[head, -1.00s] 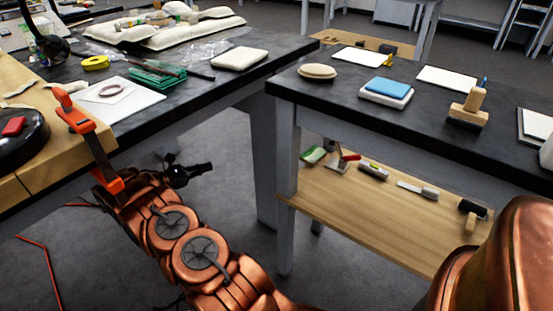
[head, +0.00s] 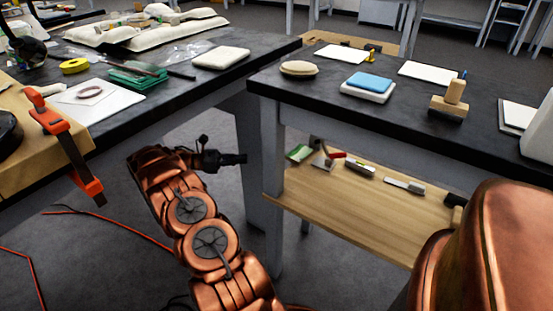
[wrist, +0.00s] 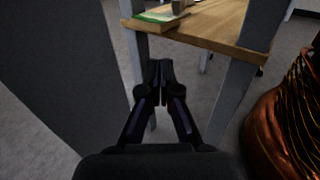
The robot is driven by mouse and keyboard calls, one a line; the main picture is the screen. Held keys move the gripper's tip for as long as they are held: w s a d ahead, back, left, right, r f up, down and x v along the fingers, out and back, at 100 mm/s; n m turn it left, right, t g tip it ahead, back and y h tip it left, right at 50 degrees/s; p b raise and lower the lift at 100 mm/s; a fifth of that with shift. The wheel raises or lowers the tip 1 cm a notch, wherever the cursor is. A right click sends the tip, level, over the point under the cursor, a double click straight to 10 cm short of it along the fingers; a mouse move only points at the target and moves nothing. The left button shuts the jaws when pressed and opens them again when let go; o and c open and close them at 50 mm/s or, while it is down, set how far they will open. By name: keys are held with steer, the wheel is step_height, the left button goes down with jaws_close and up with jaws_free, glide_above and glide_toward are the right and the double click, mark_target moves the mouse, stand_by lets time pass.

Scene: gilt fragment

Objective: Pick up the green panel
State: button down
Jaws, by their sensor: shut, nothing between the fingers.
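A small flat green and white piece (head: 299,153) lies at the left end of the wooden lower shelf under the right table. It also shows at the top of the wrist view (wrist: 157,17), close to the shelf's edge. Another green item (head: 138,77), like a stack of flat green pieces, lies on the left table; I cannot tell which of these is the green panel. My gripper (head: 241,159) is shut and empty, in the air left of the shelf and apart from it. In the wrist view its fingertips (wrist: 161,66) meet below the shelf's edge in the picture.
The wooden shelf (head: 350,211) also carries a red-handled tool (head: 330,157) and several small tools. Grey table legs (head: 273,205) stand between my gripper and the shelf. An orange clamp (head: 62,140) hangs from the left table's edge. Floor is open between the tables.

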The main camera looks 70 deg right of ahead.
steer(key=b, duration=0.5)
glide_toward(299, 155)
steer(key=shift+s, duration=1)
steer(key=shift+d+f, duration=0.2)
steer(key=shift+d, duration=0.35)
steer(key=shift+s+r+p, duration=0.1)
steer(key=shift+s+p, duration=0.05)
steer(key=shift+p, duration=0.2)
steer(key=shift+p+x, duration=0.8)
steer(key=shift+p, duration=0.2)
steer(key=shift+a, duration=0.1)
